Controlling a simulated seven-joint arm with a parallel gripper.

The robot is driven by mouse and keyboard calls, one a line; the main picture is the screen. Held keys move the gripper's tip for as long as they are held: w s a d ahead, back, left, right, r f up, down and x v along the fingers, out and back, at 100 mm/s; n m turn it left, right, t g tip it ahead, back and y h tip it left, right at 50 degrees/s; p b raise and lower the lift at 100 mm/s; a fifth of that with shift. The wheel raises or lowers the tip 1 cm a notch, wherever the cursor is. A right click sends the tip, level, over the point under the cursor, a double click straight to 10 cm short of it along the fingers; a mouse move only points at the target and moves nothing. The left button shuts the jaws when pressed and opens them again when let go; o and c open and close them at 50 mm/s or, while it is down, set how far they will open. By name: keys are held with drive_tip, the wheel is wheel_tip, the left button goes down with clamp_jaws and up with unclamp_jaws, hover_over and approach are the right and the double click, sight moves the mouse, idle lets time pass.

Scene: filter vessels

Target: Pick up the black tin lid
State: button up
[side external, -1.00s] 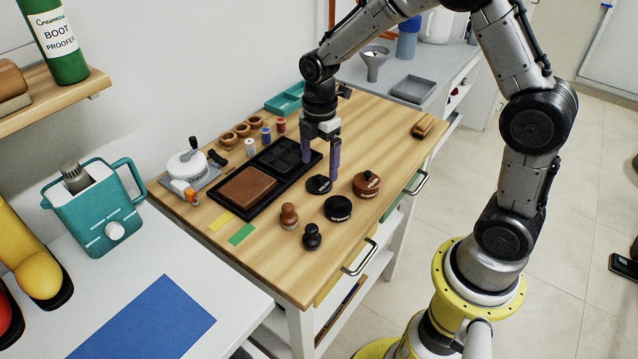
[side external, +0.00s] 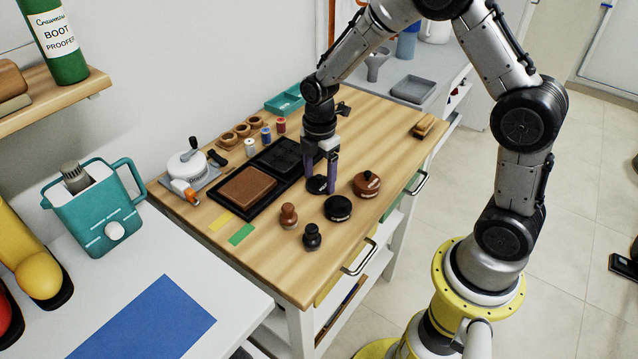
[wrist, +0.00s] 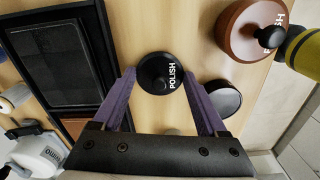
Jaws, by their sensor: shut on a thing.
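The black tin lid (side external: 317,185) is a small round disc at the worktop's surface in the side view. In the wrist view the lid (wrist: 156,72) shows a dark knob and white "POLISH" lettering. My gripper (side external: 322,186) points down with its purple fingers on either side of the lid; it is shut on it. In the wrist view my gripper (wrist: 160,77) has its fingertips against the lid's left and right edges. I cannot tell whether the lid is clear of the wood. A round black tin (side external: 338,209) stands just in front, partly hidden by the right finger in the wrist view.
A brown lidded tin (side external: 367,185) stands close on the right. A brown knobbed piece (side external: 289,216) and a black one (side external: 312,237) stand in front. A black tray (side external: 222,198) with a brown block lies left. The worktop's right side is mostly clear.

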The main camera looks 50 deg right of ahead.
drive_tip(key=shift+r, duration=0.1)
drive_tip(key=shift+r, duration=0.45)
wheel_tip(320, 180, up, 2)
drive_tip(key=shift+r, duration=0.25)
drive_tip(key=s+a+r, duration=0.1)
drive_tip(key=s+r, duration=0.8)
drive_tip(key=s, duration=0.4)
drive_tip(key=m, duration=0.1)
hover_over(339, 205)
wheel_tip(339, 205, down, 4)
drive_tip(key=shift+f, duration=2.85)
drive_tip(key=shift+f, duration=0.15)
